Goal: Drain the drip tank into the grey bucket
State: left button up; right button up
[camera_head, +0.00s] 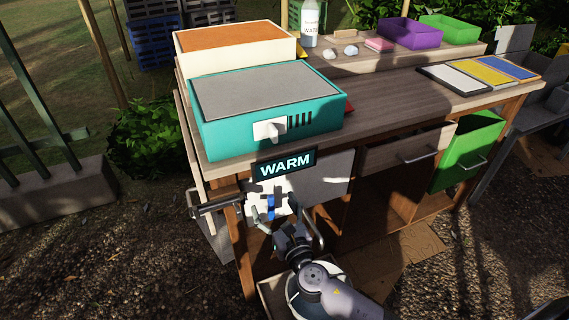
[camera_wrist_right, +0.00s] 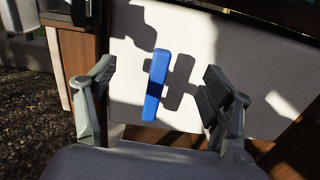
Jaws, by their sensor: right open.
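The drip tank (camera_wrist_right: 215,45) is the pale grey box under the counter, below the WARM sign; it also shows in the head view (camera_head: 325,185). A blue valve lever (camera_wrist_right: 156,85) stands nearly upright on its front, slightly tilted, and also shows in the head view (camera_head: 270,207). My right gripper (camera_head: 286,222) is open in front of the lever. In the wrist view its fingers stand on either side of the lever, apart from it. The grey bucket (camera_head: 293,292) appears below, mostly hidden by my right arm. My left gripper is out of view.
A teal warmer box (camera_head: 225,130) sits on the counter above. A grey metal bar (camera_head: 212,207) juts out left of the tank. A green drawer (camera_head: 460,160) and a wooden drawer (camera_head: 400,150) are open to the right. Gravel lies free on the left.

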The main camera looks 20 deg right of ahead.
jog(key=shift+s, duration=0.95)
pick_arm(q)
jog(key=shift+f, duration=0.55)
pick_arm(e)
jog(key=s, duration=0.3)
jog(key=shift+d, duration=0.1)
